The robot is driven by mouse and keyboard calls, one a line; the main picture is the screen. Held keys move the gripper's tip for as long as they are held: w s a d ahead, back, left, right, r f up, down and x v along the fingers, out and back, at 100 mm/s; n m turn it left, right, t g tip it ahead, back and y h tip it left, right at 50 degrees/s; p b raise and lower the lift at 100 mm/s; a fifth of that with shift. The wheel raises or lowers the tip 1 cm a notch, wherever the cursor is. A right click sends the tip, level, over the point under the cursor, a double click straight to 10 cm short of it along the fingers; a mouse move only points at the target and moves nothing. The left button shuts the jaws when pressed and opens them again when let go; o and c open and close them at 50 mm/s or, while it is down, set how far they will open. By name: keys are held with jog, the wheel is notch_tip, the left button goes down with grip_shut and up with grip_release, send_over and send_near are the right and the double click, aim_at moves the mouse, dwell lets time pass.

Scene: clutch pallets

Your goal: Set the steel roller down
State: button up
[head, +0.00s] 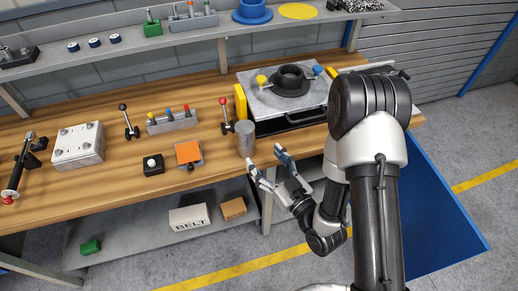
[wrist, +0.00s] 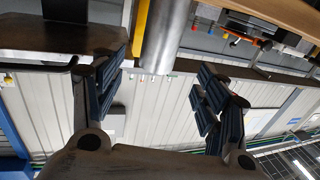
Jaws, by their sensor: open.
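The steel roller (head: 245,140) is a plain grey cylinder standing upright on the wooden bench (head: 215,150) near its front edge. My gripper (head: 265,160) is open and empty, in front of the roller and slightly to its right, off the bench edge. In the wrist view the roller (wrist: 158,38) shows ahead, beyond the gap between the two spread fingers of my gripper (wrist: 160,72). The fingers appear clear of it. The roller's far end is cut off by the frame in the wrist view.
A grey plate fixture (head: 258,103) with a black ring (head: 291,82) and a yellow block (head: 240,101) stands close to the roller's right. An orange-topped block (head: 188,152) and a lever with a red knob (head: 225,112) are to its left. A lower shelf (head: 140,232) lies below.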

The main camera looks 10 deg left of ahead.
jog(key=shift+s+d, duration=0.2)
jog(key=w+d+r+g+h, duration=0.1)
jog(key=w+d+r+h, duration=0.4)
jog(key=w+d, duration=0.15)
jog(key=d+r+m+g+h, duration=0.1)
jog(key=d+r+m+h, duration=0.2)
jog(key=d+r+h, duration=0.45)
jog(key=s+d+r+m+g, duration=0.2)
jog(key=s+d+r+m, duration=0.15)
jog(key=s+d, duration=0.55)
jog(key=s+r+m+g, duration=0.2)
jog(key=s+m+g, duration=0.1)
jog(key=s, duration=1.3)
jog(key=shift+s+r+g, duration=0.3)
jog(key=shift+s+g, duration=0.05)
jog(key=shift+g, duration=0.15)
jog(key=shift+a+h, duration=0.15)
jog(key=shift+h, duration=0.1)
jog(key=shift+c, duration=0.2)
